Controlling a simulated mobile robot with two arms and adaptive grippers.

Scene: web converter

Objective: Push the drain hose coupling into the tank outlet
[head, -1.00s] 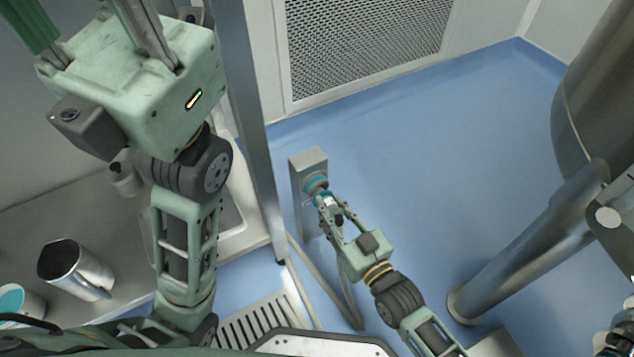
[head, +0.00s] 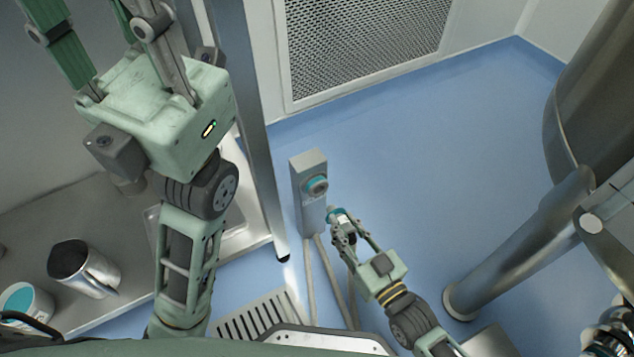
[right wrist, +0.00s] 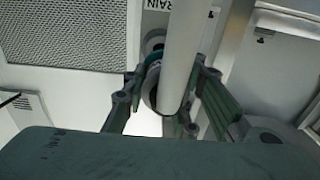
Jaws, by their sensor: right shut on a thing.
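My right gripper (head: 342,226) is shut on the drain hose coupling (head: 336,213), whose teal end shows just beyond the fingers. The coupling is apart from the outlet, to its lower right. In the right wrist view, the coupling (right wrist: 152,82) sits between the fingers, with the pale hose (right wrist: 183,50) crossing in front. The outlet shows partly behind it, below a partly hidden label. My left gripper (head: 95,15) is raised at upper left; its fingers stand wide apart, tips cut off.
A steel upright (head: 245,110) stands left of the post. A counter (head: 40,235) at left holds a metal jug (head: 85,268) and a teal-filled container (head: 25,303). A large steel vessel and pipe (head: 520,245) stand at right. Blue floor (head: 430,150) between is clear.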

